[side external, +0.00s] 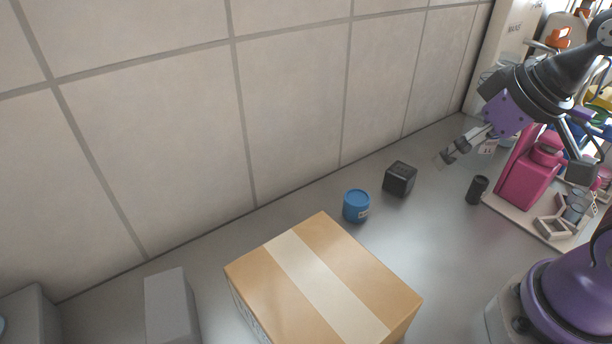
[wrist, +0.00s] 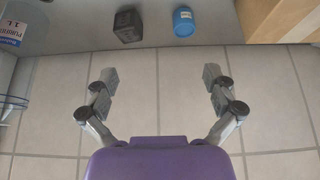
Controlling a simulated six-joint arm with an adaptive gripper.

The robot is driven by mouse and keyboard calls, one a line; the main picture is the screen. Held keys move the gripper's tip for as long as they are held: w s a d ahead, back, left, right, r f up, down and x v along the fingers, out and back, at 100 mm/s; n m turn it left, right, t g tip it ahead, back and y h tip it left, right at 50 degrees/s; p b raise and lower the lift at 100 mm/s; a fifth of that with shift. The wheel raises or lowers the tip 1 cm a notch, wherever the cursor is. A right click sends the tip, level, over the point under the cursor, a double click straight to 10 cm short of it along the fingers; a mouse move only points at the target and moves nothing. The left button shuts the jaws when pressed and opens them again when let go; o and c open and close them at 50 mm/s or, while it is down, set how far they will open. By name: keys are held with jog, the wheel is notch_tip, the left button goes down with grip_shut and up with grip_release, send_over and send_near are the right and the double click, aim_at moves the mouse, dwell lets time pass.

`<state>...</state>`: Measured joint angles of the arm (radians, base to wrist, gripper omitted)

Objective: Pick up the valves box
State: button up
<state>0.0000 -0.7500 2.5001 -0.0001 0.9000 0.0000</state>
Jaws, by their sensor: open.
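No readable "valves" label shows, so I cannot tell for certain which box is meant. A large brown cardboard box (side external: 374,269) with a pale tape strip stands closed on the grey counter, at the bottom middle of the side view. Its corner shows in the wrist view (wrist: 278,18) at top right. A small dark box (side external: 400,179) stands further back near the wall; it also shows in the wrist view (wrist: 128,26). My gripper (side external: 449,156) is open and empty, raised above the counter, right of the dark box. Its spread fingers (wrist: 160,77) face the tiled wall.
A blue lidded jar (side external: 356,206) stands between the two boxes. A black cylinder (side external: 477,190) and a pink container (side external: 530,172) stand at right. Grey blocks (side external: 170,307) are at lower left. The tiled wall (side external: 293,110) runs along the back.

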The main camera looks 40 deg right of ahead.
jog(key=w+a+r, duration=0.3)
jog(key=w+a, duration=0.5)
jog(key=m+g+y, duration=0.1)
jog(key=m+g, duration=0.1)
jog(key=g, duration=0.1)
send_over(171, 304)
jog(key=s+d, duration=0.1)
jog(key=s, duration=0.1)
jog(key=x, duration=0.3)
jog(key=s+x, duration=0.1)
jog(key=x, duration=0.5)
jog(key=shift+s+d+f, duration=0.2)
jog(key=shift+s+d, duration=0.15)
jog(key=shift+d, duration=0.05)
jog(key=x, duration=0.4)
jog(key=shift+a+f, duration=0.25)
jog(key=shift+f, duration=0.1)
jog(key=shift+x, duration=2.8)
jog(key=c, duration=1.4)
